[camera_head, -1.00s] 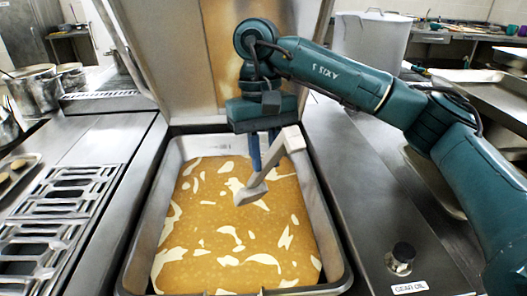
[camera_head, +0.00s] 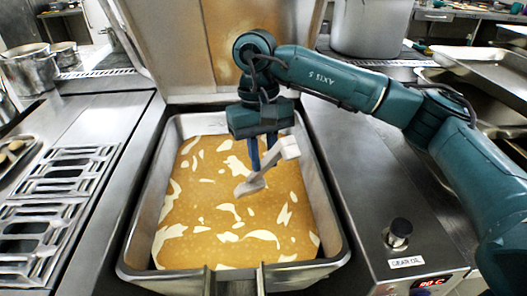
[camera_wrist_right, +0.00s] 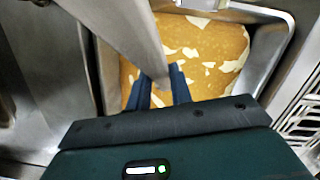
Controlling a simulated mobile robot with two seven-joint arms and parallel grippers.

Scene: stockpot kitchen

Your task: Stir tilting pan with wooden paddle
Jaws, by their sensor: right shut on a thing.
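The tilting pan (camera_head: 332,228) is a rectangular steel vessel with its lid raised behind it. It holds orange-brown liquid with pale pieces floating in it; the pan also shows in the right wrist view (camera_wrist_right: 268,48). My right gripper (camera_head: 263,163) is over the far part of the pan, fingers pointing down, shut on the pale grey-white paddle (camera_head: 271,170). The paddle slants down to the left, its lower end at the liquid's surface; I cannot tell how deep it reaches. The wrist view shows the paddle's shaft (camera_wrist_right: 135,30) between the blue fingers (camera_wrist_right: 160,88). My left gripper is out of view.
A steel counter with a black knob (camera_head: 398,232) and a lit red display (camera_head: 432,282) lies right of the pan. Burner grates (camera_head: 55,195) lie to the left. A large pot (camera_head: 370,25) stands behind on the right; smaller pots (camera_head: 30,68) stand at the back left.

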